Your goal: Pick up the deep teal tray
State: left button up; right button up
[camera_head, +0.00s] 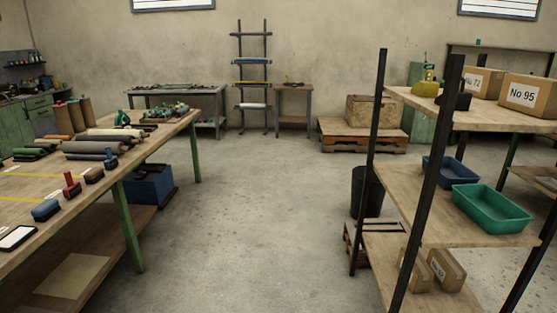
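The deep teal tray (491,222) is a rectangular, open tray with sloped walls, and it looks empty. It sits on the middle board of the wooden shelf rack at the right, close to that board's front edge. A dark blue tray (450,172) stands just behind it and to its left. Neither of my grippers shows in the head view, so their state is hidden.
The rack's dark upright post (433,185) stands left of the trays. Boxes, including one marked No 95 (531,95), sit on its top board (480,118). A workbench (130,160) with rolls and tools stands at the left. The concrete floor between is clear.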

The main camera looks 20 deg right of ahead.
aim_at(494, 214)
jog(key=i+l+z, duration=0.2)
jog(key=z, duration=0.25)
jog(key=i+l+z, duration=0.1)
jog(key=i+z, duration=0.55)
jog(key=z, duration=0.2)
jog(key=i+z, duration=0.3)
jog(key=z, duration=0.15)
jog(key=i+j+z, duration=0.25)
jog(key=z, duration=0.2)
jog(key=i+l, duration=0.1)
jog(key=i, duration=0.25)
